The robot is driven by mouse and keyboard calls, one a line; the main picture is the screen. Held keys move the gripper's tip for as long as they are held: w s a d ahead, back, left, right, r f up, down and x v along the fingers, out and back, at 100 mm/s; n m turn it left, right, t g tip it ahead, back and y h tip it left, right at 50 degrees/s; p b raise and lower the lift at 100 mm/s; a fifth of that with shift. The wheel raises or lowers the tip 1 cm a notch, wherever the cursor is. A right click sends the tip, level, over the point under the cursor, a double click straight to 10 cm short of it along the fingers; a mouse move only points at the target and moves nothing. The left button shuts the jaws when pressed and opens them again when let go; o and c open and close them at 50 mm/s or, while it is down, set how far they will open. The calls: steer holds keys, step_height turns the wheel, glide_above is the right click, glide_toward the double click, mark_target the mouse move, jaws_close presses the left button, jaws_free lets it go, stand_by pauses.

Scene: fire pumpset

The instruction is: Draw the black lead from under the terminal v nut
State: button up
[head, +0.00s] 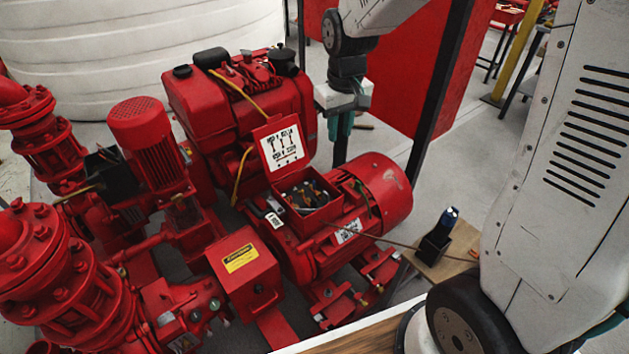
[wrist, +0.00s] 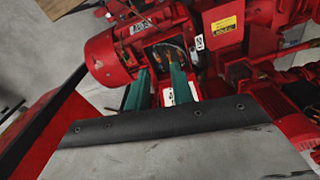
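The red motor (head: 385,190) carries an open terminal box (head: 322,212). Inside are several dark leads and yellowish terminals, too small to tell the black lead or the v nut apart. The box's lid (head: 281,147) stands raised, with a white wiring diagram. My gripper (head: 341,128) is above and behind the box in the head view, with teal fingers pointing down. In the wrist view the fingers (wrist: 158,70) are apart and empty. Their tips lie near the open box (wrist: 168,52), with the lid's white label (wrist: 168,97) showing between them.
A yellow-labelled red box (head: 243,263) stands beside the motor. A red engine (head: 235,100) and pumps (head: 60,270) fill the left. A blue and black cylinder (head: 448,217) stands in a black holder on a board. A red panel (head: 408,75) with a dark post is behind my gripper.

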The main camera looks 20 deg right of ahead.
steer(key=w+a+f, duration=0.1)
steer(key=w+f, duration=0.7)
steer(key=f, duration=0.5)
steer(key=n, duration=0.2)
glide_above(314, 199)
steer(key=shift+g, duration=0.3)
step_height(314, 199, down, 14)
steer(key=shift+r, duration=0.1)
steer(key=shift+f, duration=3.8)
jaws_close()
